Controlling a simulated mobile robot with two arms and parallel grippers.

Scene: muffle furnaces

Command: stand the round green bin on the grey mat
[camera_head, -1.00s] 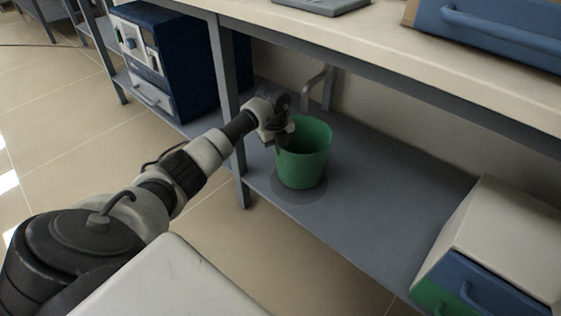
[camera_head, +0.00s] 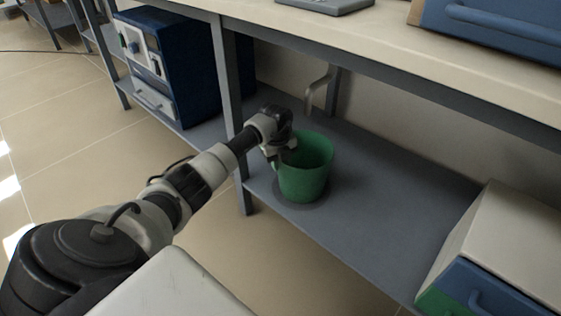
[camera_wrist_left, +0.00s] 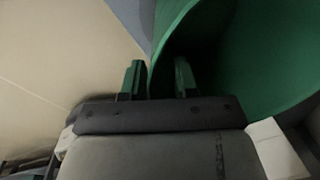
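The round green bin (camera_head: 306,178) stands upright, mouth up, on the lower shelf in the head view. Its base is over the round grey mat (camera_head: 322,203), whose edge shows around the bottom; it appears to rest on it. My left gripper (camera_head: 283,157) is at the bin's left rim. In the left wrist view, its two fingers (camera_wrist_left: 159,79) straddle the wall of the bin (camera_wrist_left: 262,75), one outside and one inside. A gap shows between the fingers, so the gripper looks open. My right gripper is in neither view.
The shelf (camera_head: 380,215) is clear right of the bin, up to a cream box with blue and green fronts (camera_head: 500,245). A grey post (camera_head: 228,95) stands close to my left forearm. The worktop (camera_head: 400,50) overhangs the shelf. A blue furnace (camera_head: 175,65) stands at left.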

